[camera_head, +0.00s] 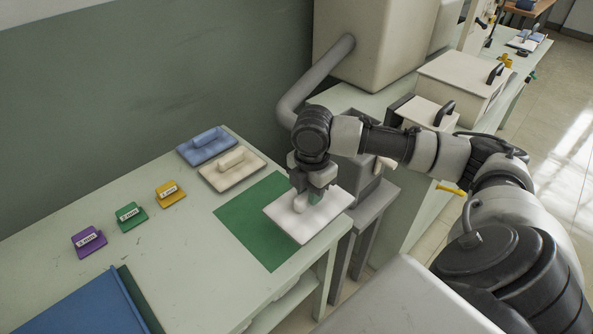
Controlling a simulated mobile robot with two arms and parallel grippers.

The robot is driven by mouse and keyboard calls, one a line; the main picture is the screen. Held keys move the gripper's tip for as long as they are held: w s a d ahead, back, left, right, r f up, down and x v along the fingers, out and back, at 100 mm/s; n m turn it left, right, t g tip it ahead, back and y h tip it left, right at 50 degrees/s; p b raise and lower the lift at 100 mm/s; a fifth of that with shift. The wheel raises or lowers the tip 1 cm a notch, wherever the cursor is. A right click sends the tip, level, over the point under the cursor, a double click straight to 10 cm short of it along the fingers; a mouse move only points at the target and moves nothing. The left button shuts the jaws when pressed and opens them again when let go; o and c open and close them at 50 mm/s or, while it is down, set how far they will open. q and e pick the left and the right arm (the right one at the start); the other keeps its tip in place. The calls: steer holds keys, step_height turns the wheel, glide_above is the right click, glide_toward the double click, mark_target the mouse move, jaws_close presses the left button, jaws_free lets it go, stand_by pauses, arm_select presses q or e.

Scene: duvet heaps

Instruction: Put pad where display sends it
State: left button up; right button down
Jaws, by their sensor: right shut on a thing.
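My right gripper (315,194) points down and is shut on the handle of a white pad (292,224). The handle is mostly hidden by the fingers. The pad overlaps the right part of a green mat (250,230) at the table's right end; I cannot tell whether it touches the mat. A blue pad (206,146) and a cream pad (232,169) lie behind the mat, each with a raised handle. No lit display is clearly seen. My left gripper is not in view.
Small yellow (171,194), green (131,216) and purple (89,241) blocks with white labels, too small to read surely, stand along the table's left part. A blue sheet (80,308) lies at front left. A cream box (462,85) stands on the right counter. The table middle is clear.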

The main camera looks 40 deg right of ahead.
steer(key=shift+w+a+f+p, duration=0.2)
steer(key=shift+w+a+f, duration=0.25)
steer(key=shift+w+f, duration=1.35)
steer(key=shift+w+a+f+p, duration=0.2)
steer(key=shift+w+a+f, duration=0.3)
steer(key=shift+w+f, duration=1.3)
steer(key=shift+w+a+f+p, duration=0.2)
steer(key=shift+w+a+f, duration=0.25)
steer(key=shift+w+f, duration=1.35)
steer(key=c, duration=0.9)
jaws_free()
steer(key=shift+r, duration=0.1)
step_height(320, 180, up, 12)
steer(key=shift+r+b, duration=0.1)
steer(key=shift+b, duration=0.4)
